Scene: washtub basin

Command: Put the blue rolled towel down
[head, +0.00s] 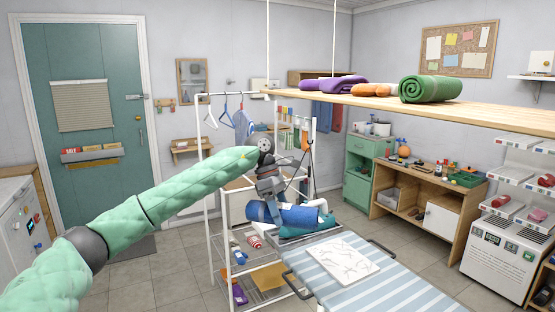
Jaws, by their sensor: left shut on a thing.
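The blue rolled towel (296,215) lies sideways in my left gripper (270,205), near the middle of the head view. The gripper comes down over the left part of the roll and is shut on it. A teal folded cloth (298,231) shows just under the roll. I cannot tell whether the roll touches it. My right gripper is not in view.
A striped padded board (392,289) with a white marbled sheet (343,257) lies in front. A hanging wooden shelf (480,112) holds a green rolled towel (430,89) and purple towels (344,84). A white wire rack (227,262) stands left of the board.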

